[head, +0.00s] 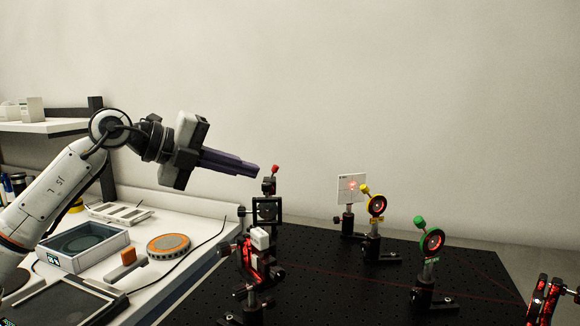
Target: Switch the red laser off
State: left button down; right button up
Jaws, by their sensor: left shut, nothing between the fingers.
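My left gripper (250,170) reaches in from the left above the bench, its long dark fingers shut and empty. Thin red beam lines cross the right part of the black breadboard (340,295). A red glow shows on a white card (351,188) at the back. I cannot make out the red laser's body or its switch for certain. My right gripper is not in view.
A grey tray (84,246) and an orange-topped disc (168,245) lie on the left bench. Space above the breadboard's middle is free.

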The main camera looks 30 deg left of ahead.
pick_arm(q)
jog(key=d+p+x, duration=0.1)
jog(key=p+x, duration=0.2)
jog(key=x, duration=0.6)
jog(key=shift+w+a+r, duration=0.15)
jog(key=shift+a+r, duration=0.05)
jog(key=shift+a, duration=0.5)
jog(key=shift+w+a+r, duration=0.15)
jog(key=shift+a+r, duration=0.05)
jog(key=shift+a, duration=0.5)
jog(key=shift+w+a+r, duration=0.2)
jog(key=shift+a+r, duration=0.05)
jog(key=shift+a, duration=0.45)
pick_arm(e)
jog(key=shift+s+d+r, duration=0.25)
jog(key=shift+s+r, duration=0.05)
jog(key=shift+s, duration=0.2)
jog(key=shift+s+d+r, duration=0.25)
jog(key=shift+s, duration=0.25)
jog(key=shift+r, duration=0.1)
